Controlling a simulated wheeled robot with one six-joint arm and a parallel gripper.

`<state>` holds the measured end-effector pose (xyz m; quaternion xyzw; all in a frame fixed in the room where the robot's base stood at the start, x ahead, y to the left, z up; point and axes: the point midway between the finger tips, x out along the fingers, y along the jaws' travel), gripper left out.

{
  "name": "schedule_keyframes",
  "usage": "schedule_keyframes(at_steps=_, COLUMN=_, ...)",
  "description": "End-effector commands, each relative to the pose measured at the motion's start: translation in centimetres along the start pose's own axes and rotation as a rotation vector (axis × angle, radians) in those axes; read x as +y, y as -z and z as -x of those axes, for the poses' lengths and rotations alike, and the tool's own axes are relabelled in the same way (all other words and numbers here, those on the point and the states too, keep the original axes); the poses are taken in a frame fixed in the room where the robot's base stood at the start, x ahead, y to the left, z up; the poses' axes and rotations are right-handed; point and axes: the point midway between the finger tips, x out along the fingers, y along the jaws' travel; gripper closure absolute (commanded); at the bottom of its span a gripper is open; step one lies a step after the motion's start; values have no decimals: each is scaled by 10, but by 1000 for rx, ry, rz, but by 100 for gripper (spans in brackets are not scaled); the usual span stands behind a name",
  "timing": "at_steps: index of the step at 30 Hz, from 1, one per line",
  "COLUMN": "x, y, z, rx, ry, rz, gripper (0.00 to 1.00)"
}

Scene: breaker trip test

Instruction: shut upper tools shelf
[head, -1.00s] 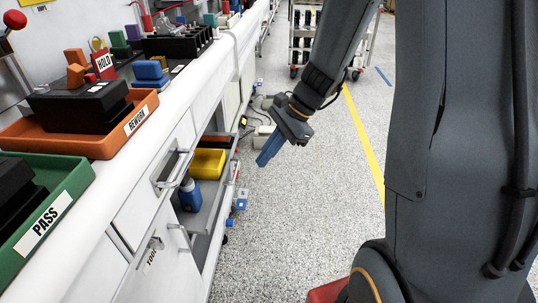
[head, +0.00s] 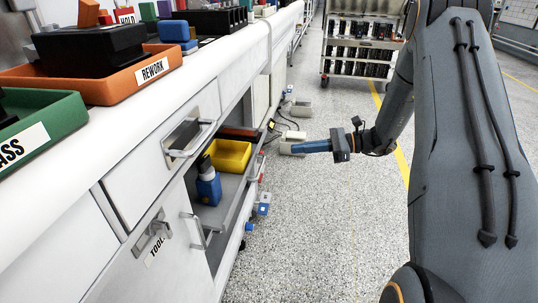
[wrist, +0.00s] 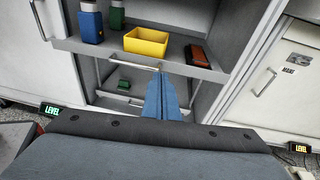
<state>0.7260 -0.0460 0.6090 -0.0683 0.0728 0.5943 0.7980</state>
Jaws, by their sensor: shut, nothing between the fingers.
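The upper tools shelf (head: 232,208) is a grey pull-out shelf in the open cabinet under the bench, and its front sticks out past the cabinet face. In the wrist view its front edge (wrist: 84,48) has a bar handle (wrist: 120,60). It carries a yellow bin (head: 229,156), a blue bottle (head: 208,186), a green bottle (wrist: 117,17) and an orange-and-black item (wrist: 197,55). My gripper (head: 294,147) is shut and empty, its blue fingers pointing left toward the cabinet, apart from the shelf. In the wrist view the fingertips (wrist: 160,76) appear in front of the shelf's edge.
A lower shelf (wrist: 115,101) holds a small green item. A closed drawer (head: 165,160) and a door (head: 125,265) with a TOOL label flank the opening. Cables and pale boxes (head: 300,108) lie on the floor beyond. A rack cart (head: 362,55) stands behind. The near floor is clear.

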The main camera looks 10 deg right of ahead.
Motion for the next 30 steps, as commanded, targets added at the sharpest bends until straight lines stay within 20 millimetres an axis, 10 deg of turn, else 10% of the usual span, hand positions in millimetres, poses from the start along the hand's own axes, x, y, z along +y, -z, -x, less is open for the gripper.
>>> schedule_keyframes(at_steps=11, x=-40, y=37, z=21, rx=-201, ry=99, rz=-33, gripper=100)
schedule_keyframes(at_steps=30, x=-50, y=15, z=-87, rx=-198, ry=96, rz=-32, gripper=100)
